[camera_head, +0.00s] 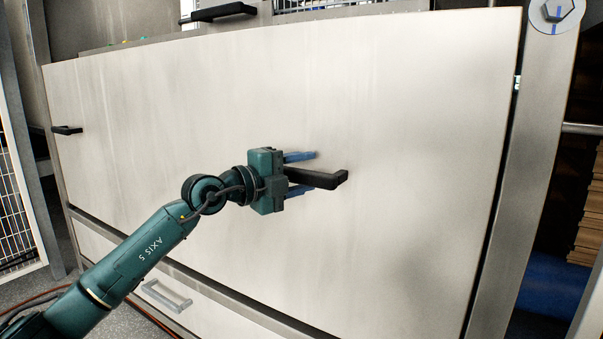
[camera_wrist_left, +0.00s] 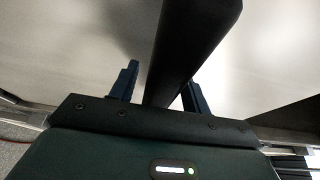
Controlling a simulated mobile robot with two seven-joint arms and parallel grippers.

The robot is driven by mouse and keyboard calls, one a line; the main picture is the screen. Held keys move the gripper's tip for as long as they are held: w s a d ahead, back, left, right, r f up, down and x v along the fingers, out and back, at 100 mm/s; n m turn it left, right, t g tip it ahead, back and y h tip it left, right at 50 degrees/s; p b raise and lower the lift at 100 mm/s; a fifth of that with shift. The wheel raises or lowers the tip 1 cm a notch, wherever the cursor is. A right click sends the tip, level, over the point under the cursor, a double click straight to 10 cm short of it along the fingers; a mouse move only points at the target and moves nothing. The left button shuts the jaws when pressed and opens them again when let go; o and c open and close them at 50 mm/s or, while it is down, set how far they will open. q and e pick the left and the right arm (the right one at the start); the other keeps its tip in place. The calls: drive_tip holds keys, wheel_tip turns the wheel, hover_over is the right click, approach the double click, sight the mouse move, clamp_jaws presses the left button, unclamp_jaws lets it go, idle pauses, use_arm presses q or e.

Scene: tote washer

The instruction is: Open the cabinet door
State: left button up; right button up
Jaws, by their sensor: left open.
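The cabinet door (camera_head: 400,110) is a large pale panel filling most of the head view. It looks closed. A black bar handle (camera_head: 328,179) sticks out near its middle. My left gripper (camera_head: 306,172) is open, with one blue finger above the handle and one below it. In the left wrist view the handle (camera_wrist_left: 195,45) runs between the two fingers of my left gripper (camera_wrist_left: 162,88). A gap shows beside the left finger; whether the right finger touches the handle I cannot tell. My right gripper is not in view.
A smaller black handle (camera_head: 67,130) sits at the door's left edge, and another black handle (camera_head: 222,12) is above. A lower panel with a grey handle (camera_head: 166,296) is beneath. A metal post (camera_head: 528,150) stands on the right, a mesh fence (camera_head: 14,190) on the left.

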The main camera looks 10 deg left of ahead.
use_arm(q)
drive_tip(key=shift+a, duration=0.1)
drive_tip(key=shift+s+a, duration=0.2)
drive_tip(key=p+v, duration=0.2)
drive_tip(key=v, duration=0.6)
drive_tip(key=shift+s+r, duration=0.1)
drive_tip(key=v, duration=0.4)
drive_tip(key=shift+s+a+p, duration=0.15)
drive_tip(key=shift+s+p, duration=0.05)
drive_tip(key=shift+p, duration=0.2)
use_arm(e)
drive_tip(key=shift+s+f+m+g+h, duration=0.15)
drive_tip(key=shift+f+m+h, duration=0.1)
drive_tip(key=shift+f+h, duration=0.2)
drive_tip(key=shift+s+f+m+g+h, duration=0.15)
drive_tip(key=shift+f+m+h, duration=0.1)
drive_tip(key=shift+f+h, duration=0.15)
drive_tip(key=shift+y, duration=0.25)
